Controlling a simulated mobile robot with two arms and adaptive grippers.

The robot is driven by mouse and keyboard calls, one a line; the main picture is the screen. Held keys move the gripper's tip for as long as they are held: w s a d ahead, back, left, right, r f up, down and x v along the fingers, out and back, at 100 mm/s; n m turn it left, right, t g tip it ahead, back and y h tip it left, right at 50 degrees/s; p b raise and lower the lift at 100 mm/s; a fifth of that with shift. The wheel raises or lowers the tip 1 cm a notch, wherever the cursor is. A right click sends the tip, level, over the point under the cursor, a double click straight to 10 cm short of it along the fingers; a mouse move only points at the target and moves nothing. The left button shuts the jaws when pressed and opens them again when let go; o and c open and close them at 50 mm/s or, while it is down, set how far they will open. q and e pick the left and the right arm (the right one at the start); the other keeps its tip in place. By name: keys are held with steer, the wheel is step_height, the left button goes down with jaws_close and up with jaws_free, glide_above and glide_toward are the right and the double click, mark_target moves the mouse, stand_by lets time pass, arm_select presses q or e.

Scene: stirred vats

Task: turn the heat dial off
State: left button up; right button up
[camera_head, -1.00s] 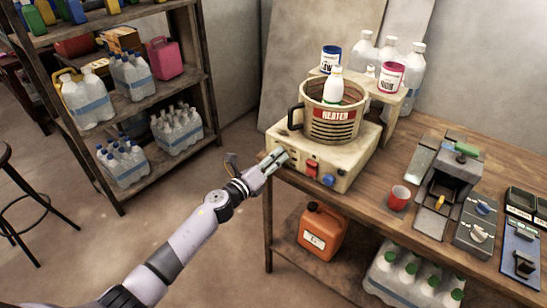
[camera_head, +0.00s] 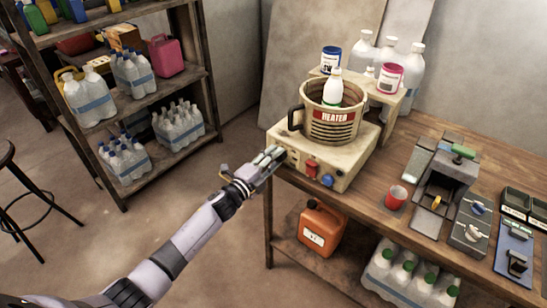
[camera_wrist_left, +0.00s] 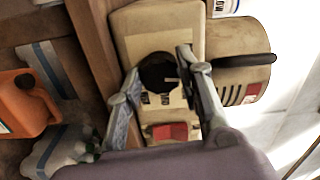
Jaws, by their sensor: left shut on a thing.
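The cream heater base (camera_head: 345,165) stands on the wooden bench, with a tan vat (camera_head: 325,122) labelled HEATER on top. A dark round dial (camera_wrist_left: 157,73) on its front panel shows in the left wrist view, with a pale pointer mark towards the right. My left gripper (camera_head: 273,158) is at the left end of this panel. In the left wrist view my left gripper (camera_wrist_left: 159,66) has one finger on each side of the dial, shut on it. In the head view the gripper hides the dial. My right gripper is not in view.
A red switch (camera_head: 311,168) and a blue knob (camera_head: 327,180) sit beside the dial on the panel. A white bottle (camera_head: 333,90) stands in the vat. A red cup (camera_head: 396,196) is to the right on the bench. An orange canister (camera_head: 321,229) stands below.

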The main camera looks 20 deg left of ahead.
arm_select(q)
steer(key=shift+f+n, duration=0.1)
steer(key=shift+n, duration=0.7)
steer(key=o, duration=1.2)
steer(key=shift+c, duration=0.2)
steer(key=v, duration=1.2)
